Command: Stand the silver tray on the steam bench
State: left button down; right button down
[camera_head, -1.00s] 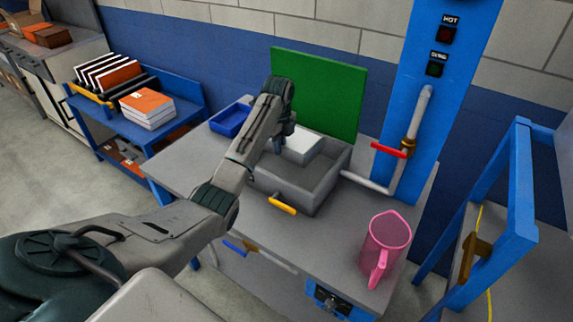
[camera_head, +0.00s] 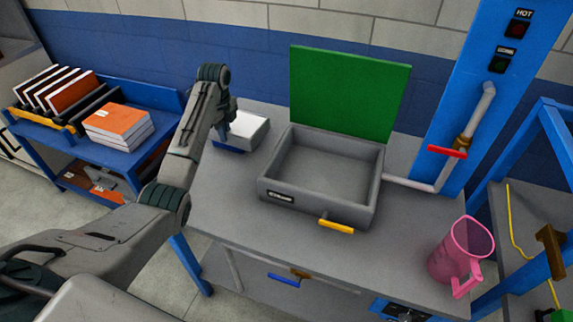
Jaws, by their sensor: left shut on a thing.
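My left gripper (camera_head: 226,134) is shut on a pale, white-topped rectangular piece (camera_head: 250,129). It holds this at the back left of the grey bench (camera_head: 225,205), over or beside a mostly hidden blue tray (camera_head: 229,149). I cannot tell whether the pale piece is the silver tray or whether it touches anything. On the bench stands a grey open box (camera_head: 370,199) with a raised green lid (camera_head: 349,95) and a yellow handle (camera_head: 337,226); it looks empty. My right gripper is not in view.
A pink jug (camera_head: 455,255) stands at the bench's right. A blue post (camera_head: 478,95) carries a pipe with a red-handled valve (camera_head: 447,152). A blue cart with books (camera_head: 118,122) stands left. The bench front left is clear.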

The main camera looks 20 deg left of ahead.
aim_at(201, 187)
jog(key=j, duration=2.55)
jog(key=j+z, duration=0.75)
jog(key=k+j+z, duration=0.15)
jog(key=j+z, duration=0.25)
